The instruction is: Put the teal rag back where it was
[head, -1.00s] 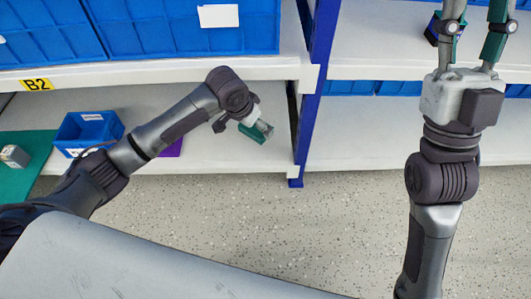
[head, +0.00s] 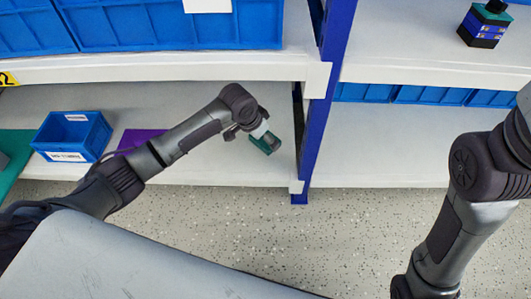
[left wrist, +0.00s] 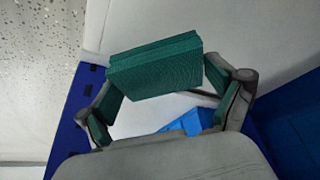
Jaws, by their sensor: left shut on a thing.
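The teal rag (left wrist: 155,66) shows in the left wrist view as a folded, ribbed block between the teal-padded fingers of my left gripper (left wrist: 165,95). My left gripper is shut on it. In the head view my left gripper (head: 265,141) is over the right end of the lower left shelf (head: 225,165), near the blue post. Only a small teal patch shows at its tip there. I cannot tell whether the rag touches the shelf. My right arm is at the right edge of the head view, and its gripper is out of the picture.
A purple mat (head: 138,138), a small blue bin (head: 72,137) and a green mat (head: 14,158) are on the lower left shelf. A blue post (head: 322,100) divides the shelves. A black, blue and teal stacked device (head: 483,27) stands on the upper right shelf.

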